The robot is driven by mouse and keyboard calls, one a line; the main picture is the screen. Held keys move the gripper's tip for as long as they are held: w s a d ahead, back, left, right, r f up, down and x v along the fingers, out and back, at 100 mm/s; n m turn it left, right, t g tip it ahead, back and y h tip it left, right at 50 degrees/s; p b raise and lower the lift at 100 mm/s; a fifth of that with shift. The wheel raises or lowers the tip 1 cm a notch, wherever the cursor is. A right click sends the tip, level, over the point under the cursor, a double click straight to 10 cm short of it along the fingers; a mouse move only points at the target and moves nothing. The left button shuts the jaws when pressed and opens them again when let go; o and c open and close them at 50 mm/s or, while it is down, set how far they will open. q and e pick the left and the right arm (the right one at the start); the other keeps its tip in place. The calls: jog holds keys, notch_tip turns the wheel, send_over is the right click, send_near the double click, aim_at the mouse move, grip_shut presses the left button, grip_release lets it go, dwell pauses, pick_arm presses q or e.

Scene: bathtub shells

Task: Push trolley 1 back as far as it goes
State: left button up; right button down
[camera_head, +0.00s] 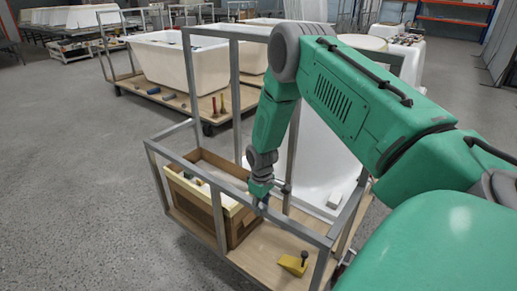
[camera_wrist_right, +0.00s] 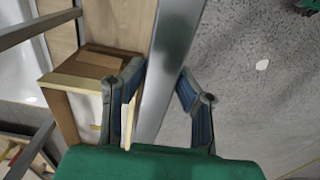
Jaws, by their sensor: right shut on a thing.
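The near trolley (camera_head: 262,246) has a wooden deck and a grey metal frame; I see no label on it. Its front top rail (camera_head: 215,181) also runs between my fingers in the right wrist view (camera_wrist_right: 167,50). My right gripper (camera_head: 264,202) is at this rail, and its two fingers (camera_wrist_right: 160,88) stand on either side of it, shut on it. A white tub shell stands on the same deck behind the rail, partly hidden by my arm. My left gripper is not in view.
Behind stands another trolley with a white bathtub (camera_head: 178,62) and several small tools. The grey floor (camera_head: 80,200) at the left is clear.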

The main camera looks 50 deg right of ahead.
jog(key=shift+d+r, duration=0.1)
jog(key=shift+d, duration=0.15)
jog(key=c, duration=1.2)
grip_release()
jog(key=shift+d, duration=0.2)
jog(key=shift+d+f, duration=0.2)
jog(key=shift+f, duration=0.05)
jog(key=shift+a+r, duration=0.2)
jog(key=shift+a, duration=0.25)
jog(key=shift+a+r, duration=0.15)
jog(key=shift+r, duration=0.35)
jog(key=r, duration=1)
jog(key=shift+d+r, duration=0.25)
jog(key=shift+d, duration=0.15)
